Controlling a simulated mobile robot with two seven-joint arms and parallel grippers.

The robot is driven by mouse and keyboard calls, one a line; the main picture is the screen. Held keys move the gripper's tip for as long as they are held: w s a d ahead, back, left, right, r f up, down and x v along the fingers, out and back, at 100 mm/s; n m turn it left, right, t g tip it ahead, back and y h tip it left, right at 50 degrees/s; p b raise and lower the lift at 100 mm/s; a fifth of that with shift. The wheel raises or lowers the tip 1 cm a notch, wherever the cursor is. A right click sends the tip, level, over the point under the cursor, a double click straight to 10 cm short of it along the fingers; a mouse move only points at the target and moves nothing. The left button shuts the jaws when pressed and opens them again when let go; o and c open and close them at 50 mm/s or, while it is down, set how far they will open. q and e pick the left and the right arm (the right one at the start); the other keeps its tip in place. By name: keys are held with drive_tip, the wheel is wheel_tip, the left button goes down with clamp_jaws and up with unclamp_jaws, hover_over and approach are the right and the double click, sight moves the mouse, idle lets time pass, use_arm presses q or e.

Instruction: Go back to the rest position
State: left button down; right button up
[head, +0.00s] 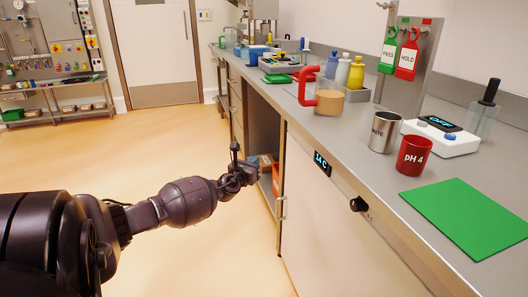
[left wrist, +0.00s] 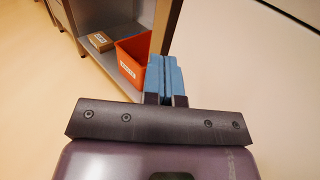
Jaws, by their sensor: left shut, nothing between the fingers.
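My left arm reaches in from the left of the head view, over the floor. Its gripper (head: 240,172) is beside the counter front, near an open lower cabinet (head: 263,135). In the left wrist view the blue fingers of my left gripper (left wrist: 165,78) are together with nothing between them. An orange bin (left wrist: 133,58) and a small cardboard box (left wrist: 100,41) sit on the cabinet's shelf beyond the fingers. My right gripper is not in view.
The white appliance door (head: 325,215) with a "14 C" display is right of my gripper. On the counter are a red pH 4 cup (head: 413,156), a steel cup (head: 384,132), a green mat (head: 470,215) and a red-handled cup (head: 327,101). The floor (head: 130,160) at left is clear.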

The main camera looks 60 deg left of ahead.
use_arm(q)
drive_tip(key=shift+s, duration=0.2)
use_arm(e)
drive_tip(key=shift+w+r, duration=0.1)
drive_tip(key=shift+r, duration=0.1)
use_arm(q)
drive_tip(key=s+d+f+n+g+h+p, duration=0.25)
drive_tip(key=s+d+n+p, duration=0.25)
drive_tip(key=s+d+n, duration=0.45)
drive_tip(key=s+d+f+n+g+h+p, duration=0.15)
drive_tip(key=s+d+f+n+p, duration=0.35)
drive_tip(key=s+d, duration=0.7)
drive_tip(key=s+d+r+n+h+p, duration=0.2)
drive_tip(key=s+d+n, duration=0.5)
drive_tip(key=d, duration=0.4)
drive_tip(key=s+d+r+n+g+h+p, duration=0.1)
drive_tip(key=s+d+r+n+p, duration=0.3)
drive_tip(key=s+d+n, duration=0.4)
drive_tip(key=s+d+r+h, duration=0.1)
drive_tip(key=d, duration=0.1)
drive_tip(key=shift+s+d+r+p, duration=0.15)
drive_tip(key=shift+d+r+p, duration=0.25)
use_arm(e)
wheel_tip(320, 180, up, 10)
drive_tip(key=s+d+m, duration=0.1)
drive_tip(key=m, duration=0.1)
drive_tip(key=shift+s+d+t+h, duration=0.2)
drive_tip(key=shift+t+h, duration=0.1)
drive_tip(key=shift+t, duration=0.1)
